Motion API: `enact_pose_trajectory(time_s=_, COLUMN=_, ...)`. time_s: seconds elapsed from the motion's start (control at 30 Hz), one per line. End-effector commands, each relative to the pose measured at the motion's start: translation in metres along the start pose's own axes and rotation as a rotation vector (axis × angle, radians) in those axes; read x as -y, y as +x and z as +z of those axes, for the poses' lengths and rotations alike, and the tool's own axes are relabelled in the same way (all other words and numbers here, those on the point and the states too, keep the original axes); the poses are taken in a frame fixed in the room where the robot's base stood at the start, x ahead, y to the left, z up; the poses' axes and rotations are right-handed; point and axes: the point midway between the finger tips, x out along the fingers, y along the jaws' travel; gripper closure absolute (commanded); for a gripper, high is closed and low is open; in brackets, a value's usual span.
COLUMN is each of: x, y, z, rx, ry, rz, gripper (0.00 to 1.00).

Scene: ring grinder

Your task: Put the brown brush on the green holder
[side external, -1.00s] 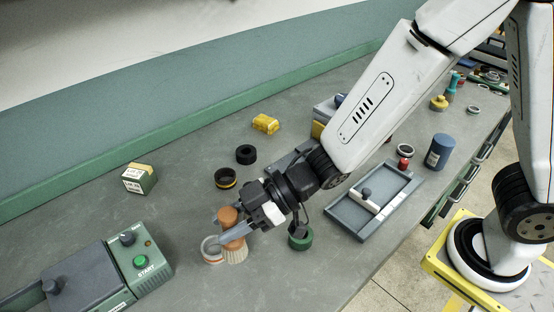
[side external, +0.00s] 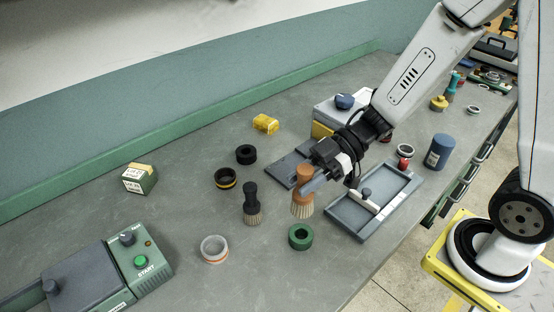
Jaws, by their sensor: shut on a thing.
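The brown brush (side external: 303,194) has an orange-brown handle and pale bristles pointing down. My gripper (side external: 312,183) is shut on its handle and holds it upright. The brush is just behind and above the green holder (side external: 300,237) in the picture, and I cannot tell how far its bristles are above the bench. The green holder is a round green ring lying on the bench, with nothing in its opening.
A black-handled brush (side external: 252,204) stands to the left. A pale ring (side external: 214,249) lies at front left, near the green START machine (side external: 140,262). A grey tray (side external: 345,215) lies right of the holder. Dark rings (side external: 226,178) lie farther back.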

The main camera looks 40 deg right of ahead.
Motion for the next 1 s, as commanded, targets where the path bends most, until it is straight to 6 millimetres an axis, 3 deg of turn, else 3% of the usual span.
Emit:
enact_pose_trajectory(time_s=0.37, x=0.001, y=-0.002, z=0.005, rx=-0.001, ry=-0.001, rz=-0.005, gripper=1.0)
enact_pose_trajectory(time_s=0.73, x=0.001, y=0.009, z=0.032, rx=0.0, ry=0.002, rz=-0.005, gripper=1.0)
enact_pose_trajectory(time_s=1.0, x=0.0, y=0.012, z=0.038, rx=-0.001, ry=-0.002, rz=-0.004, gripper=1.0)
